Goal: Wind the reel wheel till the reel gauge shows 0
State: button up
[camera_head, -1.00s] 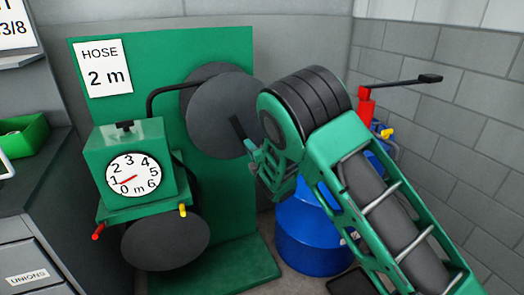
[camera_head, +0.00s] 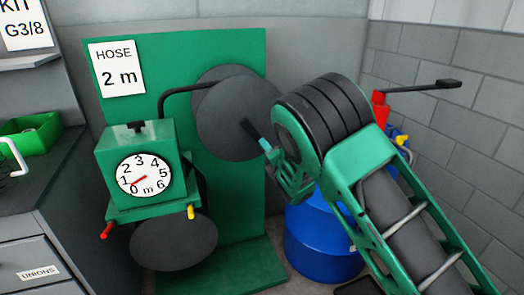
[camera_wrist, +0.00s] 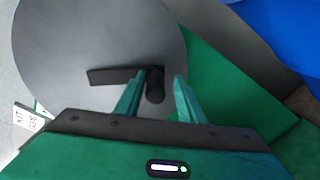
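The reel wheel (camera_head: 226,108) is a grey disc in front of a green panel, with a dark crank arm and knob. It fills much of the wrist view (camera_wrist: 75,40), where the crank arm (camera_wrist: 112,76) runs left from the knob (camera_wrist: 155,87). My gripper (camera_wrist: 159,88) is open, its fingers either side of the knob with visible gaps. In the head view my gripper (camera_head: 273,150) is at the wheel's lower right. The reel gauge (camera_head: 145,174) is a white dial on a green box; its red needle points between 0 and 1.
A sign reading HOSE 2 m (camera_head: 117,68) hangs on the green panel (camera_head: 215,50). A blue drum (camera_head: 318,240) stands behind my arm, near a red part with a black lever (camera_head: 425,87). A green bin (camera_head: 35,133) sits on the left counter.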

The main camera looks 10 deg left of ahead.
jog(key=shift+a+r, duration=0.1)
jog(key=shift+r, duration=0.05)
jog(key=v, duration=1)
jog(key=shift+s+d, duration=0.2)
jog(key=shift+d, duration=0.1)
